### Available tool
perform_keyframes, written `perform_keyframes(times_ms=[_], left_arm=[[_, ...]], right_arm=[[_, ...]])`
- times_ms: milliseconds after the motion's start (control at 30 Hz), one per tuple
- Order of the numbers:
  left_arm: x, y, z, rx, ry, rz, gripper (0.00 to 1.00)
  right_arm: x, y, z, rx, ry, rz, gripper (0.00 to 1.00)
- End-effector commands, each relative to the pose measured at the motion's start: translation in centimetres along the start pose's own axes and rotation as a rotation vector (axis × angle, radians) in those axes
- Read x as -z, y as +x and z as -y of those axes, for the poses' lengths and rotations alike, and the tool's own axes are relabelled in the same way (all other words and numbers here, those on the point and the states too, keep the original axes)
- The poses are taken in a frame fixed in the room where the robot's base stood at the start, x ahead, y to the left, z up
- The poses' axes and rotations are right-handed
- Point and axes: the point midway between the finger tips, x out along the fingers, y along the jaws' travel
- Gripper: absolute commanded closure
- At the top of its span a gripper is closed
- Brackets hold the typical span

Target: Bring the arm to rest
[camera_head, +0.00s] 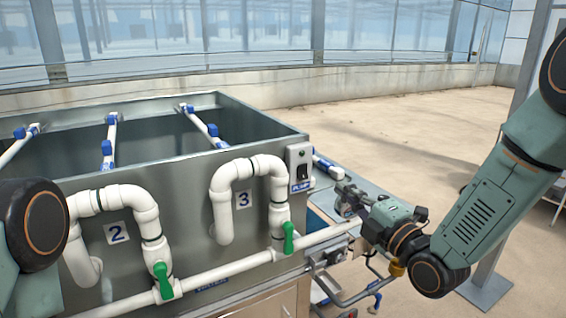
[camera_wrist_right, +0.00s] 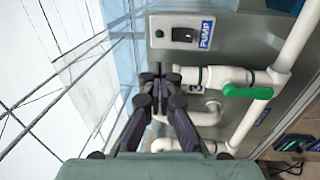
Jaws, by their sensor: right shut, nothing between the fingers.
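My right gripper (camera_head: 347,195) is at the right side of the grey metal tank, near its corner and below the pump switch box (camera_head: 300,167). In the right wrist view the fingers of the right gripper (camera_wrist_right: 160,82) are together with nothing held between them. The switch box (camera_wrist_right: 186,31) shows beyond the fingertips there, with its blue PUMP label. I cannot tell whether the fingertips touch the pipes behind them. Part of my left arm shows at the left edge of the head view, but its gripper is out of view.
The tank (camera_head: 270,125) carries white pipes with a green valve handle (camera_head: 288,238) by number 3 and another green handle (camera_head: 163,280) by number 2. A metal post (camera_head: 500,240) stands behind my right arm. Bare sandy floor (camera_head: 420,130) lies beyond the tank.

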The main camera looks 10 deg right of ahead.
Motion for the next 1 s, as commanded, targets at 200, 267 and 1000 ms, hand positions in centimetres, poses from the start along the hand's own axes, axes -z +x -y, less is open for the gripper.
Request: perform_keyframes(times_ms=[200, 267, 1000], left_arm=[[0.0, 0.0, 0.0, 0.000, 0.000, 0.001, 0.60], [0.0, 0.0, 0.0, 0.000, 0.000, 0.001, 0.60], [0.0, 8.9, 0.1, 0.000, 0.000, 0.000, 0.60]], right_arm=[[-0.6, -0.6, 2.7, 0.113, 0.343, 0.063, 1.00], [-0.8, -1.1, 4.2, 0.167, 0.480, 0.110, 1.00], [7.3, -30.8, 37.4, 0.816, 1.543, 1.351, 1.00]])
